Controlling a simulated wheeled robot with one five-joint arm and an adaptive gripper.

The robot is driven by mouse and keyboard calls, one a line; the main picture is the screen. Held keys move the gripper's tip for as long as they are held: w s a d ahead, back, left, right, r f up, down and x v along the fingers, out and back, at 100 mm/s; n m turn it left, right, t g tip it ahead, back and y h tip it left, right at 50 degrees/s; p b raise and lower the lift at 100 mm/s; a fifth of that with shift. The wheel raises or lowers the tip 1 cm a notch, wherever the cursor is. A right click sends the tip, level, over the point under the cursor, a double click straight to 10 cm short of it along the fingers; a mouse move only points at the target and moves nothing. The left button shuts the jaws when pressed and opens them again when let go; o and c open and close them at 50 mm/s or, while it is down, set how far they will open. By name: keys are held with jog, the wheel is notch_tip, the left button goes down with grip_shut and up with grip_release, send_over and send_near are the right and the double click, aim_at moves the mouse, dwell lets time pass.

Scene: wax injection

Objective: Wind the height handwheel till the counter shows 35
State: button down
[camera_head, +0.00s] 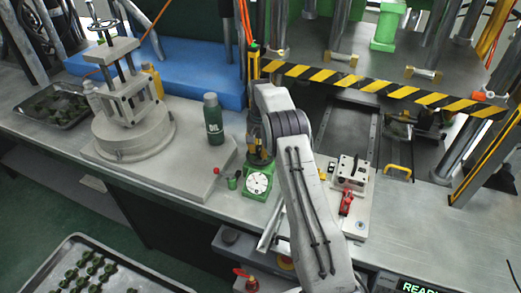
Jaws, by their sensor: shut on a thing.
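A green unit (248,194) with a round white dial (257,183) stands at the middle of the bench's front part. The dial's reading is too small to make out. My arm comes up from the bottom, bends over, and reaches down behind this unit. My gripper (259,158), small and partly hidden by my arm, is at the top of the green unit, just above the dial. It is shut on what looks like the height handwheel, which the gripper and arm hide. I cannot make out the wheel's rim or any counter digits.
A dark green oil bottle (213,120) stands left of my gripper. A grey clamp stand (125,120) is farther left. A yellow-black striped bar (380,86) crosses behind my arm. A plate with a red toggle clamp (346,203) lies to the right.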

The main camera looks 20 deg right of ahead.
aim_at(260, 148)
jog(key=shift+s+a+f+m, duration=0.1)
jog(key=shift+s+f+m, duration=0.1)
jog(key=shift+f+m, duration=0.1)
dwell(0.4)
jog(key=c, duration=1.3)
grip_release()
jog(key=o, duration=0.4)
jog(key=shift+w+r, duration=0.1)
jog(key=shift+r, duration=0.05)
jog(key=shift+r, duration=0.1)
notch_tip(260, 148, up, 10)
jog(key=shift+w+r, duration=0.15)
jog(key=shift+r, duration=0.7)
jog(key=shift+r, duration=0.15)
